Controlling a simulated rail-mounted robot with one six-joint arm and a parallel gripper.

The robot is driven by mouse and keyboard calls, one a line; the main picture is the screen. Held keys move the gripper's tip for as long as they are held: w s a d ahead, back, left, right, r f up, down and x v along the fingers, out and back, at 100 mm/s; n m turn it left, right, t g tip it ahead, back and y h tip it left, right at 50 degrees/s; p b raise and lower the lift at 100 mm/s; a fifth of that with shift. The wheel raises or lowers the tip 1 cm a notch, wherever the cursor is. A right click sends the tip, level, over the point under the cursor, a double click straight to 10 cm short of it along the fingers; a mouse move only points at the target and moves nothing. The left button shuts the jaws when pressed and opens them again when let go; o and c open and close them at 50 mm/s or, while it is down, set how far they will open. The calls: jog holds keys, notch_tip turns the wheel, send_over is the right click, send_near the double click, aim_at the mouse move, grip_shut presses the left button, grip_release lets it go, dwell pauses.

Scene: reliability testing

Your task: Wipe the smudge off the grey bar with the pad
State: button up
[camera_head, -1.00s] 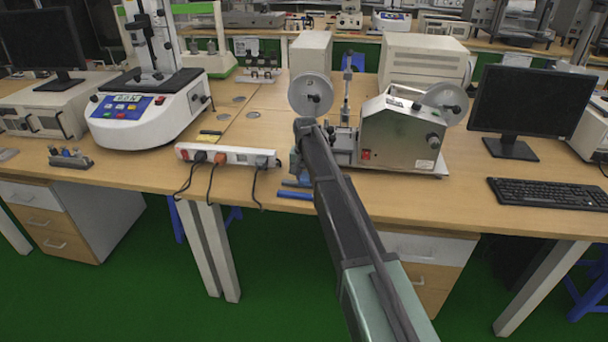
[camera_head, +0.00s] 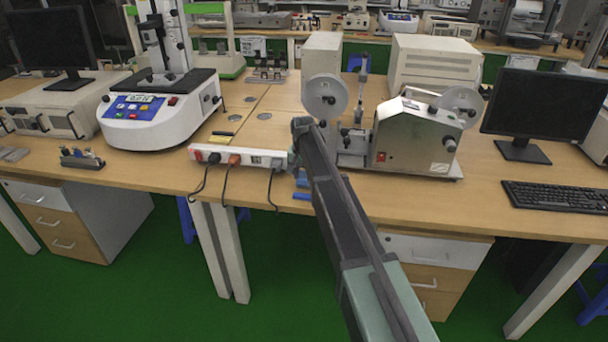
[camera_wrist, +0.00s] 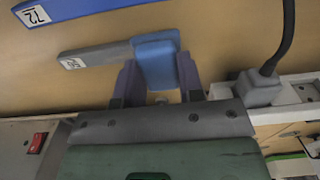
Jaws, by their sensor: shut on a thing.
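My gripper (camera_wrist: 158,78) is shut on a blue pad (camera_wrist: 155,50) in the wrist view, with one dark purple finger on each side. A grey bar (camera_wrist: 100,54) with a white number label at its left end lies on the wooden table. The pad covers the bar's right end in this view; I cannot tell whether they touch. No smudge shows on the visible part of the bar. My arm mostly hides the gripper there.
A white power strip (camera_head: 238,156) with plugs and cables lies close on the left; a plug and cable (camera_wrist: 262,82) show right of the pad in the wrist view. A metal-cased machine with reels (camera_head: 412,140) stands to the right of my arm.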

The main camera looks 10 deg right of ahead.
aim_at(304, 175)
jog(key=shift+s+d+r+p, duration=0.15)
jog(key=shift+r+p, duration=0.25)
jog(key=shift+r, duration=0.2)
jog(key=shift+w+d+r+p, duration=0.1)
jog(key=shift+r+p, duration=0.25)
jog(key=shift+r, duration=0.25)
notch_tip(304, 175, up, 5)
jog(key=p, duration=0.4)
jog(key=shift+f+p, duration=0.2)
jog(key=shift+p, duration=0.1)
